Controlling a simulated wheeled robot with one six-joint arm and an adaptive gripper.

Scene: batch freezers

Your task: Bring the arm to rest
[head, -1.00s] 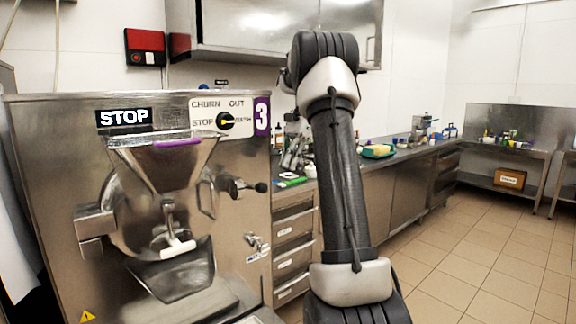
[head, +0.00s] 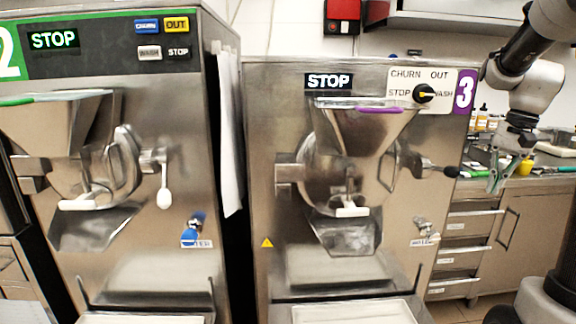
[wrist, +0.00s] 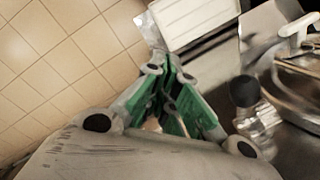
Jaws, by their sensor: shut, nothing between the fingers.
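My gripper (head: 493,188) hangs at the right of the head view, to the right of freezer 3 (head: 262,140), close to its black-knobbed side lever (head: 452,171). My arm comes in from the upper right corner. The gripper points down, and its green-padded fingers also show in the wrist view (wrist: 168,68). They are close together with nothing between them. Freezer 3 reads STOP, and its dial (head: 424,93) has a yellow pointer towards the right. In the wrist view a black knob (wrist: 243,91) lies just right of the fingers.
Freezer 2 (head: 215,110) stands at the left, also reading STOP. White trays (head: 355,312) sit in front at the bottom. A counter with drawers (head: 470,235) and bottles (head: 482,119) is behind my gripper. Tiled floor (wrist: 50,60) is open at the left of the wrist view.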

